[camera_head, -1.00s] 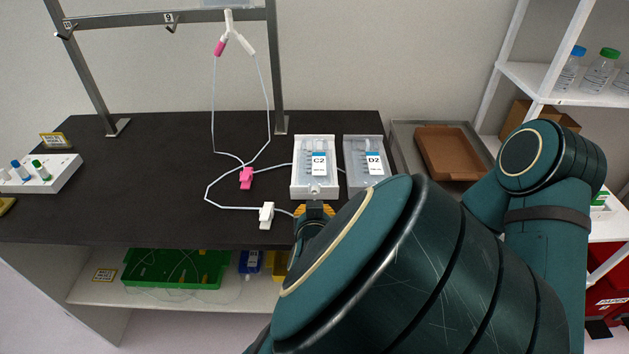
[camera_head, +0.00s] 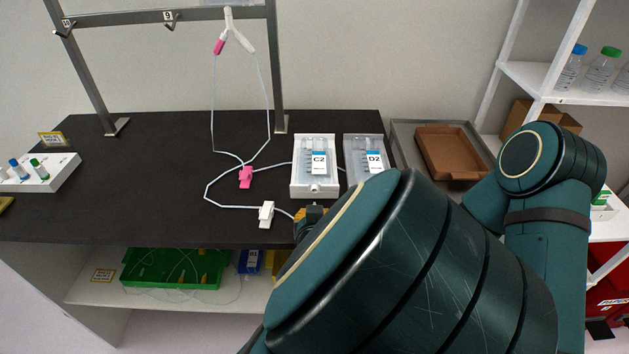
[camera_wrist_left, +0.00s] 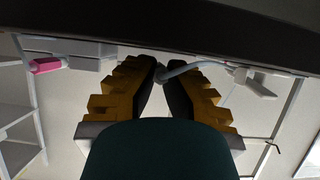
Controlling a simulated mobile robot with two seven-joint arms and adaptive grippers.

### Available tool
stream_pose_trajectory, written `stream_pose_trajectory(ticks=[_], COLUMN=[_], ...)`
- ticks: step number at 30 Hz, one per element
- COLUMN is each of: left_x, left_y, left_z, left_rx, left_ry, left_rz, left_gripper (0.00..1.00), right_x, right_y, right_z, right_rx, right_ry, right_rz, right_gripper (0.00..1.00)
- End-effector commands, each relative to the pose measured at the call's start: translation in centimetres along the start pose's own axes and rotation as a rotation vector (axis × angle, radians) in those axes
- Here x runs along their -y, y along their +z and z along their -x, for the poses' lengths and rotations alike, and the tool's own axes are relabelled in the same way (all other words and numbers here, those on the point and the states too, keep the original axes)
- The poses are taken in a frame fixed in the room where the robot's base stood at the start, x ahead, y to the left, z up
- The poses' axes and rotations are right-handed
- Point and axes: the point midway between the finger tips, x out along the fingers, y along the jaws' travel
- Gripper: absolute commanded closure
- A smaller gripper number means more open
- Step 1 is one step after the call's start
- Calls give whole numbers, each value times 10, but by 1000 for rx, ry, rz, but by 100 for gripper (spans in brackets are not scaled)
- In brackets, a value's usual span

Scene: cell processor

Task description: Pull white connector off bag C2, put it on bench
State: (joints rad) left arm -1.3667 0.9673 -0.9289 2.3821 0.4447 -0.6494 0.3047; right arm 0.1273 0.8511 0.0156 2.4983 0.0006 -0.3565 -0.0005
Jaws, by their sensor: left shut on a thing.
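Bag C2 (camera_head: 318,160) lies in a white tray on the dark bench (camera_head: 150,180), its port facing the front edge. My left gripper (camera_head: 309,212) is just in front of that tray, partly hidden by my arm. In the left wrist view the yellow fingers (camera_wrist_left: 166,72) are shut, with the end of a white tube (camera_wrist_left: 190,66) at their tips. The white connector is hidden at the fingertips. The tube runs through a white clamp (camera_head: 266,214) beside the gripper; the clamp also shows in the left wrist view (camera_wrist_left: 258,84). My right gripper is not in view.
A tray with bag D2 (camera_head: 374,163) stands right of C2. A pink clamp (camera_head: 246,177) and tubing lie left, leading up to a Y-piece on the metal rack (camera_head: 277,80). The bench's left middle is free. A brown tray (camera_head: 450,150) is at the right.

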Motion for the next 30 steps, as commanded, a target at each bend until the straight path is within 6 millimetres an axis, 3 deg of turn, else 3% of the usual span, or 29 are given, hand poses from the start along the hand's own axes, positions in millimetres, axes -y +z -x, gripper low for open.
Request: stream_pose_trajectory(ticks=[14,15,17,30], left_x=[0,0,0,0], left_y=[8,8,8,-1], left_z=[-4,-4,-4,0], left_rx=[0,0,0,0], left_ry=[0,0,0,0], left_rz=[1,0,0,-1], left_gripper=[100,77,61,61], right_x=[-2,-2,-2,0], right_y=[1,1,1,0], right_z=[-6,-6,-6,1], right_rx=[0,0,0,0], right_ry=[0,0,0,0], right_rz=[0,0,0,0], right_gripper=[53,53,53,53])
